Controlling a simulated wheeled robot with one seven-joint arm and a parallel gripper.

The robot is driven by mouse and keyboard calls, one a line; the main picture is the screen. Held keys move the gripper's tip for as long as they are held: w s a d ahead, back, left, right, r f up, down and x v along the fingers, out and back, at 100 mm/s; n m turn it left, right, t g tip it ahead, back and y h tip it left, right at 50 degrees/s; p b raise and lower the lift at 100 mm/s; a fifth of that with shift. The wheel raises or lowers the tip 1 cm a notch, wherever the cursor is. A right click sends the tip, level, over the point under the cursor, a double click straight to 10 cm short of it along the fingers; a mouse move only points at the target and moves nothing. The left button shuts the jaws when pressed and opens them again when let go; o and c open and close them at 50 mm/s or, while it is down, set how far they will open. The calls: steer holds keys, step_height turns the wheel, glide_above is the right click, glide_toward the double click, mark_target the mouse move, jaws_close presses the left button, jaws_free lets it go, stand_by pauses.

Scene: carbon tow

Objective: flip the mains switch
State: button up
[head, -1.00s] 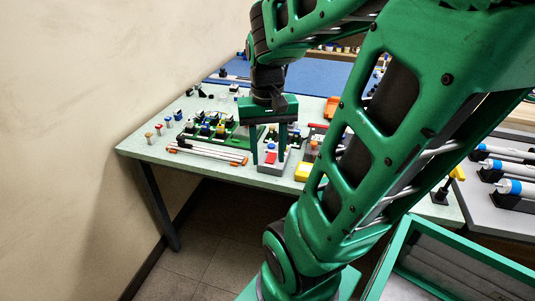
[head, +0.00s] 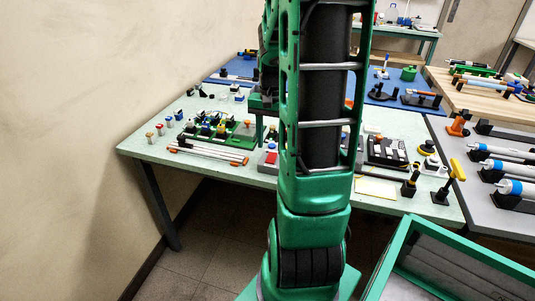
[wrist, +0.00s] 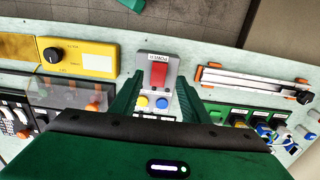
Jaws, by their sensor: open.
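A small grey box with a red rocker switch (wrist: 159,74) lies in the upper middle of the wrist view. Its label appears upside down, and a yellow and a blue button sit at its near end. Which way the rocker is tipped I cannot tell. My gripper (wrist: 160,84) is open, with its green fingers on either side of the box and nothing held. Whether they touch the box is unclear. In the head view the red rocker (head: 270,158) shows just left of my arm, which hides most of my gripper and the right of the box.
A yellow box with a black knob (wrist: 77,57) and a clear-covered unit (wrist: 72,93) are left of the switch in the wrist view. A rail with orange ends (wrist: 255,82) and a green board (wrist: 240,115) are right. The table's front-left corner (head: 140,148) is bare.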

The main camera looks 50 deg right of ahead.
mark_target(270, 160)
steer(key=shift+f, duration=2.5)
